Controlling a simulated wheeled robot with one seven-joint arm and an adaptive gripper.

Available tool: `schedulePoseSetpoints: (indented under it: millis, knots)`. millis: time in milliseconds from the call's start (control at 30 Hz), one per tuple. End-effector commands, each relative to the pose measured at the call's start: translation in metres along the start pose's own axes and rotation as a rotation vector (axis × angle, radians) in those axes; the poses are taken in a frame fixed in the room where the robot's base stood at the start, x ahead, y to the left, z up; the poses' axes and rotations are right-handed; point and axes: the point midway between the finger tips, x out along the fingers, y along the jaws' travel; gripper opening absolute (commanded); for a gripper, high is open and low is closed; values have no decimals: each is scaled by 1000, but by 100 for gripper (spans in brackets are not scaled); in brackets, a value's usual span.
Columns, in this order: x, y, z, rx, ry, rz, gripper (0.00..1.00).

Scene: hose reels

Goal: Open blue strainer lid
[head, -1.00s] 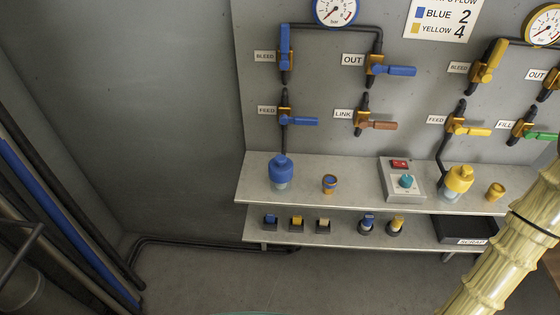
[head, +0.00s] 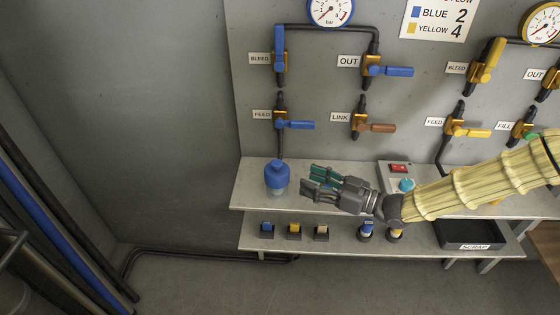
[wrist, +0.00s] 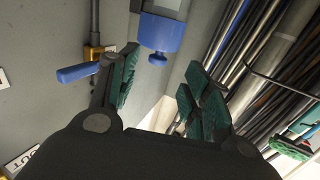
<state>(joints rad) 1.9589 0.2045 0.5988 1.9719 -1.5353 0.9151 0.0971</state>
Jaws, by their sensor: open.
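The blue strainer lid (head: 278,175) is a domed blue cap with a knob on top. It sits on a clear strainer bowl (head: 278,190) at the left end of the upper shelf. In the wrist view the blue lid (wrist: 160,36) shows at the top, beyond the fingertips and between them. My gripper (head: 312,183) is open and empty, just right of the lid in the head view and apart from it. In the wrist view my gripper (wrist: 160,85) has its green-padded fingers spread wide.
The blue feed valve (head: 295,124) is above the shelf, and its handle (wrist: 78,72) shows left in the wrist view. The upper shelf (head: 250,195) is bare around the strainer. Small blocks (head: 294,230) stand on the lower shelf. A scrap tray (head: 468,235) is at right.

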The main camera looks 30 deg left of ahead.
Motion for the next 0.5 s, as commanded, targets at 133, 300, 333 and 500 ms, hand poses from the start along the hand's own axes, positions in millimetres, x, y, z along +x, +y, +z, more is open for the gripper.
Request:
schedulePoseSetpoints:
  millis: [133,300,333,500]
  knots:
    - [5,1,-17,-55,26,-35,48]
    - [15,0,-19,-61,28,-40,48]
    - [19,0,-19,-61,27,-40,48]
    - [45,-1,-20,-60,28,-39,48]
